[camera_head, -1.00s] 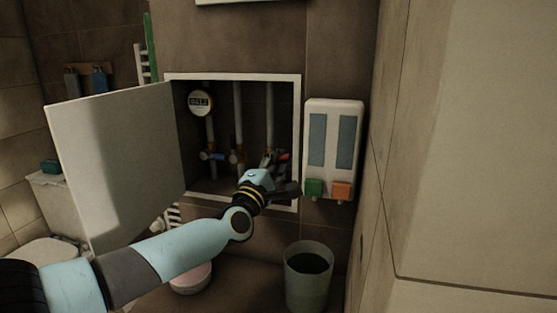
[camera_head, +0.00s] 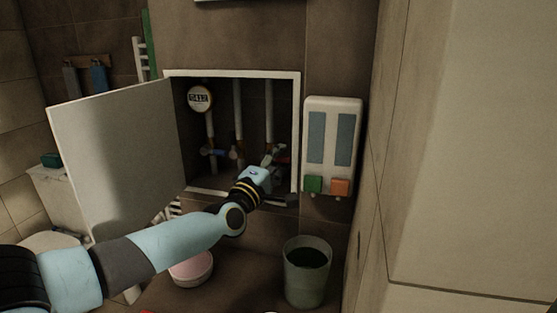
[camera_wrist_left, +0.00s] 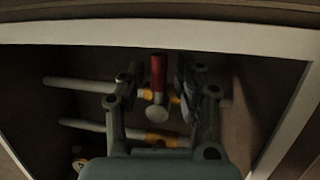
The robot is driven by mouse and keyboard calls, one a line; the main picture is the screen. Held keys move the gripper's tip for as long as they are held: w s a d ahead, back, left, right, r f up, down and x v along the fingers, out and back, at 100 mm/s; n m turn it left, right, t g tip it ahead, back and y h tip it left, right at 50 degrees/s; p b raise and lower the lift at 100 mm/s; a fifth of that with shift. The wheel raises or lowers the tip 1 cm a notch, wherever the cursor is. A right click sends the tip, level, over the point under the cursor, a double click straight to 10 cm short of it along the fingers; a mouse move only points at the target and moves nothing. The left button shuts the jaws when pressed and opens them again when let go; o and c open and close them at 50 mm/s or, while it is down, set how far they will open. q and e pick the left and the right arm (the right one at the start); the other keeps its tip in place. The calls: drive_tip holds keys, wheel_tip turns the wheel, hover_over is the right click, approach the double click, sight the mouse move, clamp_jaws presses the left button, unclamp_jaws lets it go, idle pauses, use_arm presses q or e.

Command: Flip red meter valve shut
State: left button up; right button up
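The red meter valve handle (camera_wrist_left: 158,72) shows in the left wrist view, standing out from a pipe with brass-coloured fittings. My left gripper (camera_wrist_left: 156,80) is open, with one finger on each side of the red handle. Gaps show between the handle and both fingers, so it is not gripped. In the head view my left gripper (camera_head: 270,158) reaches into the lower right of the wall recess and hides most of this valve. My right gripper is not in view.
The recess has a white frame (camera_head: 230,74) and an open white door (camera_head: 115,160) on the left. Inside are a round meter (camera_head: 199,98), pipes and a blue valve handle (camera_head: 214,152). A dispenser (camera_head: 333,145) hangs close on the right. A bin (camera_head: 307,285) stands below.

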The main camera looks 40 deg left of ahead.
use_arm(q)
drive_tip(key=v, duration=1.2)
drive_tip(key=shift+s, duration=0.1)
